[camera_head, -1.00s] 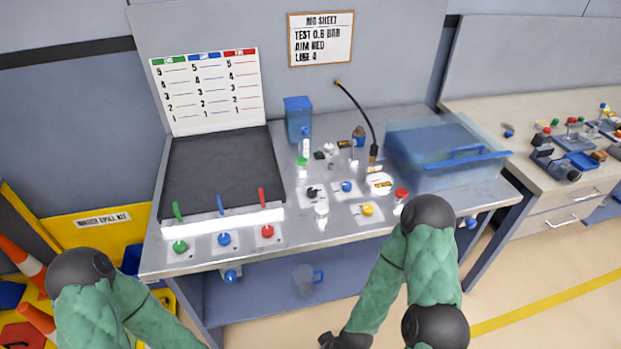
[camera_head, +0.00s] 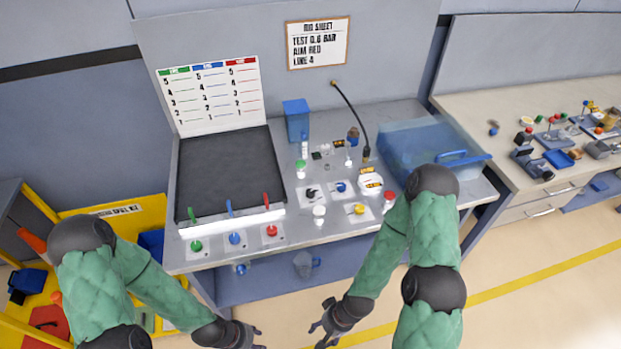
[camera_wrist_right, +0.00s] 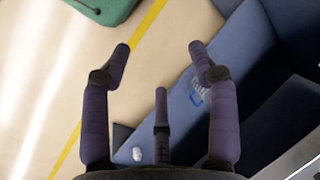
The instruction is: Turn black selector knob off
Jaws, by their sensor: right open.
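The black selector knob (camera_head: 311,193) sits on a white plate in the middle of the bench panel, left of a blue knob (camera_head: 341,187). My right gripper (camera_head: 322,325) is below and in front of the bench, well away from the knob. It is open and empty, and its spread fingers (camera_wrist_right: 160,60) show over the floor and the bench's blue side in the right wrist view. My left gripper (camera_head: 256,338) is low at the bottom of the head view, in front of the bench; its finger opening is too small to tell.
Green, blue and red knobs (camera_head: 271,231) line the bench's front left. A yellow knob (camera_head: 359,209) and a red-capped part (camera_head: 389,200) stand right of the black knob. A clear blue bin (camera_head: 420,150) is at the right, and a black hose (camera_head: 352,112) hangs behind.

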